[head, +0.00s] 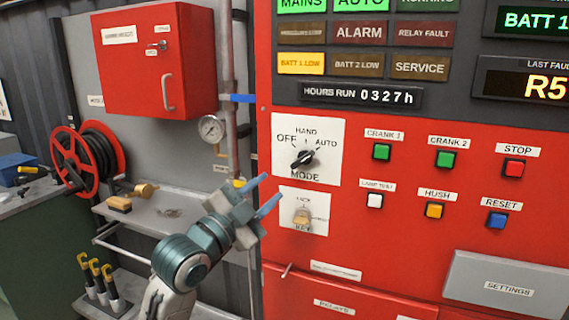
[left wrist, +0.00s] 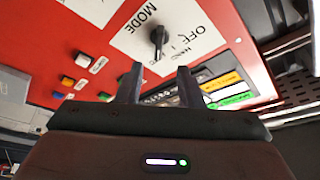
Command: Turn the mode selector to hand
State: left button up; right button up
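The mode selector (head: 303,159) is a black knob on a white plate (head: 331,170) marked OFF, HAND, AUTO and MODE. Its handle slants up to the right, towards AUTO. In the left wrist view the knob (left wrist: 158,37) stands beyond the fingertips. My left gripper (head: 264,193) is open and empty, below and left of the knob, and does not touch it. Both fingers of the left gripper (left wrist: 158,79) show apart in the wrist view. My right gripper is not in view.
A key switch (head: 302,217) sits just below the selector, close to my left fingers. Push buttons (head: 445,159) fill the red panel to the right. A pressure gauge (head: 211,128) and pipe stand left of the panel. A grey shelf (head: 190,212) lies behind my arm.

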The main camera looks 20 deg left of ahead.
aim_at(300, 162)
pick_arm(q)
jog(key=p+x, duration=0.1)
jog(key=x, duration=0.2)
jog(key=p+x, duration=0.1)
jog(key=x, duration=0.3)
jog(key=p+x, duration=0.1)
jog(key=x, duration=0.2)
jog(key=shift+d+r+p, duration=0.3)
jog(key=shift+d+p, duration=0.05)
jog(key=shift+w+d, duration=0.1)
jog(key=shift+w, duration=0.2)
jog(key=c, duration=0.6)
